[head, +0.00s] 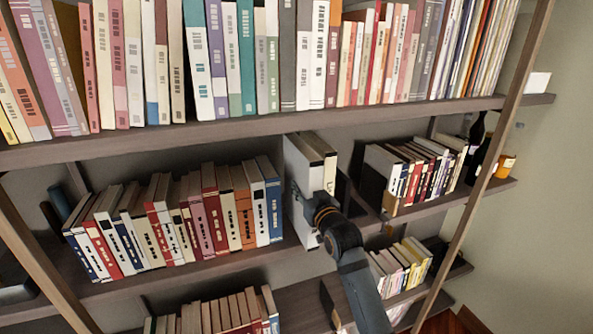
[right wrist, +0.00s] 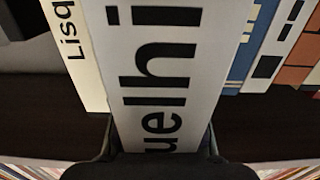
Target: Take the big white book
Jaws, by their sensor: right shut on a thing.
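The big white book (head: 300,168) stands upright on the middle shelf, to the right of the row that ends in a blue book. In the right wrist view its white spine (right wrist: 165,70) with large black letters fills the middle. My right gripper (head: 308,203) is at its lower spine. In the right wrist view the gripper (right wrist: 157,142) has a finger on each side of the spine and is shut on it. The arm hides part of the book's lower half. My left gripper is not in view.
A cream book (head: 331,174) stands close on the white book's right. A blue book (head: 272,205) ends the row at left. A dark bookend (head: 372,188) and more books (head: 410,165) are further right. The upper shelf (head: 240,126) runs just above.

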